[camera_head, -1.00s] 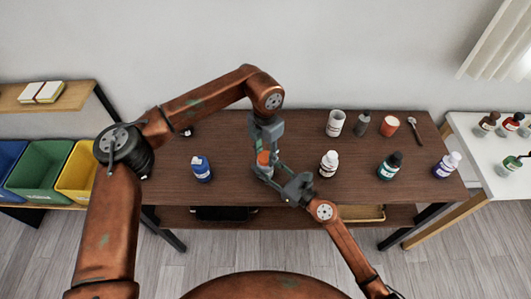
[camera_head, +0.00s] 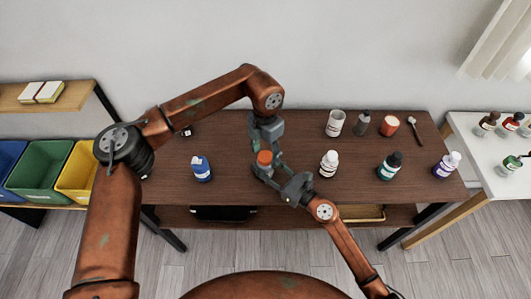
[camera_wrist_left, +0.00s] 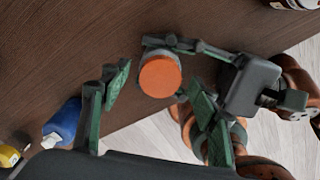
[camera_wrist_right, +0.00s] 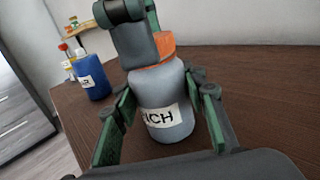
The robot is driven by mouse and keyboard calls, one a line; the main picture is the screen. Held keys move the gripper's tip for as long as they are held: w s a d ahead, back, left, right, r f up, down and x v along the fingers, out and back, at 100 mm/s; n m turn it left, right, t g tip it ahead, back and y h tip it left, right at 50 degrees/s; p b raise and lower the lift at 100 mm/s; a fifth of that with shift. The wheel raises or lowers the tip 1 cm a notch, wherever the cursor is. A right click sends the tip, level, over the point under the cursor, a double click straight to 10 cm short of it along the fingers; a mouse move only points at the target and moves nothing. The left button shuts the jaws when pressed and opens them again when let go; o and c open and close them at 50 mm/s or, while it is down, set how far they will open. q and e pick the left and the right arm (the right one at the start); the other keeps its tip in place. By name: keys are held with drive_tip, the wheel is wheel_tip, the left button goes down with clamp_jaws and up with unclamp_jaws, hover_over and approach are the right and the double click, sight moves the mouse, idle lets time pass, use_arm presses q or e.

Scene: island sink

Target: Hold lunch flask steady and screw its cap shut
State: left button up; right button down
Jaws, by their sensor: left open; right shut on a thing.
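The lunch flask (camera_wrist_right: 165,108) is a grey-blue bottle with a white label reading "NCH" at its visible end. It stands upright on the brown table. Its orange cap (camera_head: 265,157) sits on top; it also shows in the left wrist view (camera_wrist_left: 160,76). My right gripper (camera_wrist_right: 168,122) is shut on the flask body, one finger on each side. My left gripper (camera_wrist_left: 161,93) is open above the cap, its fingers apart from it on either side. In the right wrist view my left gripper hides part of the cap. I cannot tell how tightly the cap is seated.
A blue bottle (camera_head: 201,170) stands to the left of the flask. A white bottle (camera_head: 328,165), dark bottle (camera_head: 388,167) and purple bottle (camera_head: 446,166) stand to the right.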

use_arm(q)
wheel_tip(320, 180, up, 12)
idle(0.6)
use_arm(e)
drive_tip(key=c, duration=1.1)
unclamp_jaws()
drive_tip(key=shift+c, duration=0.2)
drive_tip(key=v, duration=1.2)
use_arm(q)
drive_tip(key=shift+d, duration=0.1)
use_arm(e)
drive_tip(key=shift+s, duration=0.1)
